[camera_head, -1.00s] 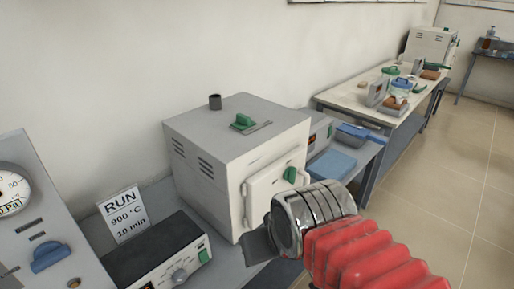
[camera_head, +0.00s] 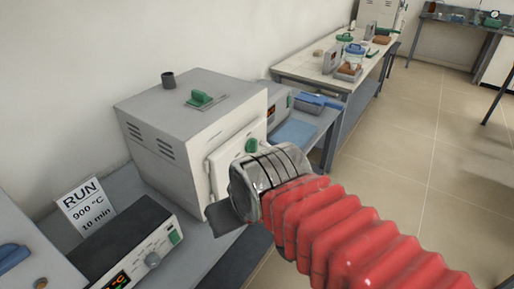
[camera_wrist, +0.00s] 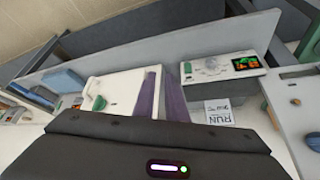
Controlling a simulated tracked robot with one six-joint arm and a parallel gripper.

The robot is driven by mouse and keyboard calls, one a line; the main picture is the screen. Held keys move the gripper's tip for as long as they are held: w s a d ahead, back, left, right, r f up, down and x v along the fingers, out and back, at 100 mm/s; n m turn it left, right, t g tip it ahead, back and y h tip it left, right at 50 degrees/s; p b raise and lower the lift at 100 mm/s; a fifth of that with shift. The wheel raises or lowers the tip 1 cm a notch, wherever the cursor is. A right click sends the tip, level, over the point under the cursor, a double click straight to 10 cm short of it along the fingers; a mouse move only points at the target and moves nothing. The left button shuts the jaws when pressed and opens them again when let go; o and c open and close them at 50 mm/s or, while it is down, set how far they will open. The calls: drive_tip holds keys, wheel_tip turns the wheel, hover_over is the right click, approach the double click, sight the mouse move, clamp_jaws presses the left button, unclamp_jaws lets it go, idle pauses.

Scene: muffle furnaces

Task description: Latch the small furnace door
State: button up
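The small furnace (camera_head: 185,115) is a light grey box on the bench. Its white door (camera_head: 227,158) lies against the front face; I cannot tell whether it is fully seated or latched. A green knob (camera_head: 251,146) sits on the door, with my gripper (camera_head: 222,217) in front of and below it, partly covering the door. In the wrist view the door (camera_wrist: 125,88) and green knob (camera_wrist: 98,103) are left of my gripper (camera_wrist: 160,75).
A control box (camera_head: 130,250) with dial and display stands before the furnace, beside a RUN sign (camera_head: 86,207). A blue-handled item (camera_head: 318,101) lies beyond the furnace. Another table (camera_head: 310,68) holds several items. The floor (camera_head: 400,150) on the right is clear.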

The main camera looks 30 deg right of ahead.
drive_tip(key=o, duration=0.4)
drive_tip(key=d+f, duration=0.1)
drive_tip(key=d+f+m+g, duration=0.1)
drive_tip(key=d, duration=0.1)
drive_tip(key=d+f+m, duration=0.1)
drive_tip(key=d+f, duration=0.1)
drive_tip(key=shift+w+d+g+h, duration=0.2)
drive_tip(key=shift+g+h, duration=0.1)
drive_tip(key=shift+h, duration=0.1)
drive_tip(key=w+d+f+m+g+y, duration=0.1)
drive_tip(key=d+f+m+y, duration=0.3)
drive_tip(key=f+m, duration=0.25)
drive_tip(key=w+d+f+m+y, duration=0.1)
drive_tip(key=d+f+m+y, duration=0.35)
drive_tip(key=m, duration=0.25)
drive_tip(key=w+d+r+m+t, duration=0.2)
drive_tip(key=w+d+m+t, duration=0.2)
drive_tip(key=d+m, duration=0.1)
drive_tip(key=w+d+r+m+t, duration=0.2)
drive_tip(key=w+d+m+t, duration=0.2)
drive_tip(key=d+m+t, duration=0.1)
drive_tip(key=w+d+r+m+t, duration=0.2)
drive_tip(key=w+d+m+t, duration=0.2)
drive_tip(key=m, duration=0.1)
drive_tip(key=shift+w+d+r, duration=0.1)
drive_tip(key=shift+d+r, duration=0.1)
drive_tip(key=shift+d, duration=0.2)
